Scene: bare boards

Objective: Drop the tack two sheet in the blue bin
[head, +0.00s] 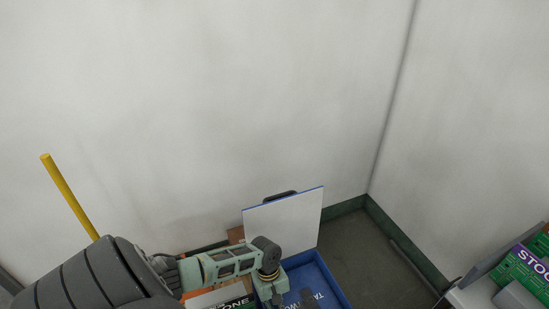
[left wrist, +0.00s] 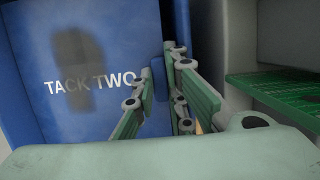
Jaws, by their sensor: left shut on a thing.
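The blue bin (head: 330,272) stands low on the floor by the wall. A blue surface inside it (left wrist: 90,110) bears white letters reading TACK TWO and a dark shadow. I cannot tell if that surface is the bin floor or a sheet. My left gripper (left wrist: 160,82) is over the bin, at its near left in the head view (head: 275,298). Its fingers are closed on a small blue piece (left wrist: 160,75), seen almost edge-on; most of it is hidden. A white panel with a blue edge (head: 285,222) stands upright behind my gripper. My right gripper is not in view.
A yellow pole (head: 68,195) rises at left. A green board (left wrist: 275,95) shows on a shelf in the left wrist view. Grey floor (head: 370,275) right of the bin is clear.

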